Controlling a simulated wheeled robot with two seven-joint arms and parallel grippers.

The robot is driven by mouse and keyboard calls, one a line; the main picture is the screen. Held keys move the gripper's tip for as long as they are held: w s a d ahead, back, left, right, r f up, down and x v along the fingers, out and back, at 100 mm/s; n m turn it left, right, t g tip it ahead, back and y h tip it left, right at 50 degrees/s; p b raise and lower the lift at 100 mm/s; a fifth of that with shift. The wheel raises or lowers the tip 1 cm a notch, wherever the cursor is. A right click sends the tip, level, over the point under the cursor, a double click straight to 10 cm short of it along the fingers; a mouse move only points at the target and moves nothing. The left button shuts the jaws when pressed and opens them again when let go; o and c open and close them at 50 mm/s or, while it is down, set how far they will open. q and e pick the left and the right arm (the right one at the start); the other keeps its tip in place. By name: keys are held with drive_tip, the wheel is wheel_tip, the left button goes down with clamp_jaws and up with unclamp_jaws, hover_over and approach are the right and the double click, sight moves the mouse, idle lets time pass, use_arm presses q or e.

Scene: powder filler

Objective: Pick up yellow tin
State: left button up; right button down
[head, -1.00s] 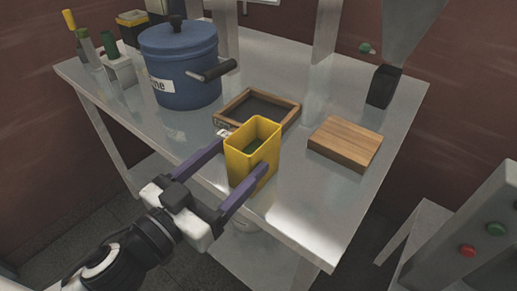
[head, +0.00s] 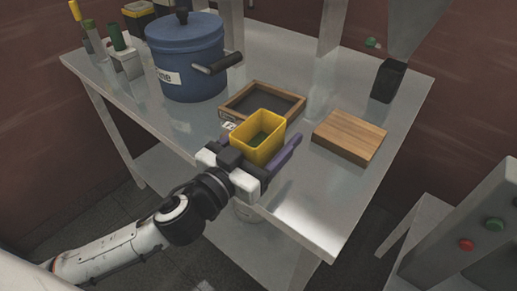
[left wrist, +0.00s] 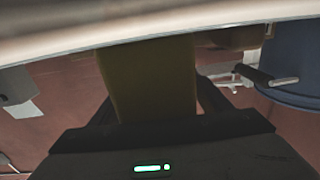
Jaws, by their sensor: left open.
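The near finger shows along the tin's right side; the far finger is mostly hidden behind the tin. In the left wrist view the tin (left wrist: 150,80) fills the space between the dark fingers. I cannot tell whether the fingers touch it. My right gripper is not in view.
A wooden-framed tray (head: 262,99) lies just behind the tin, and a wooden block (head: 349,137) lies to its right. A blue pot (head: 188,58) with a side handle stands at the back left. The table's front right (head: 320,210) is clear.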

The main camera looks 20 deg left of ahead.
use_arm(q)
drive_tip(key=c, duration=1.3)
